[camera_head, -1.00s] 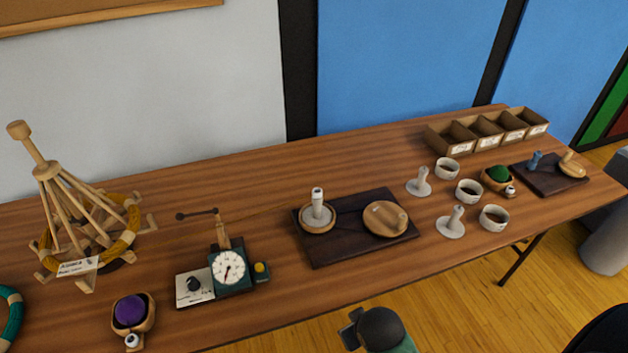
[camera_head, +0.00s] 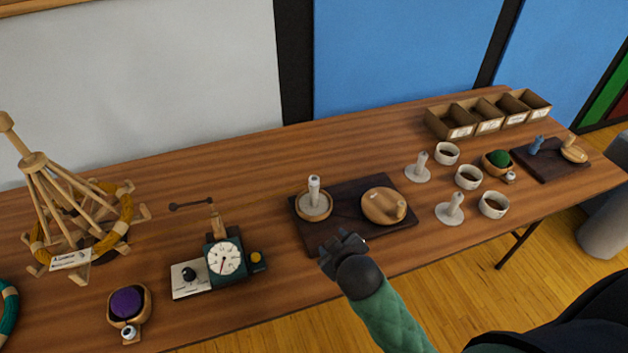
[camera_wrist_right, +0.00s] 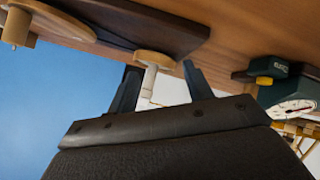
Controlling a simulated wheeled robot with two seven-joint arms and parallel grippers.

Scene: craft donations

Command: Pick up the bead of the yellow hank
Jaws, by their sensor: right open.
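The yellow hank (camera_head: 125,215) is wound around the wooden swift (camera_head: 62,190) at the far left of the table in the head view. A white paper tag (camera_head: 70,260) sits at the swift's front. I cannot make out a bead on this hank. My right gripper (camera_head: 339,243) is over the table's front edge, by the dark board, well to the right of the hank. In the right wrist view its fingers (camera_wrist_right: 160,88) are apart, with a white post (camera_wrist_right: 149,80) on a round wooden base showing beyond them. My left gripper is not in view.
A dial scale (camera_head: 224,258) and a bowl with a purple ball (camera_head: 126,303) stand between gripper and swift. The dark board (camera_head: 345,212) holds a post and a wooden disc (camera_head: 383,206). Cups, posts and open boxes (camera_head: 452,124) fill the right. The back middle is clear.

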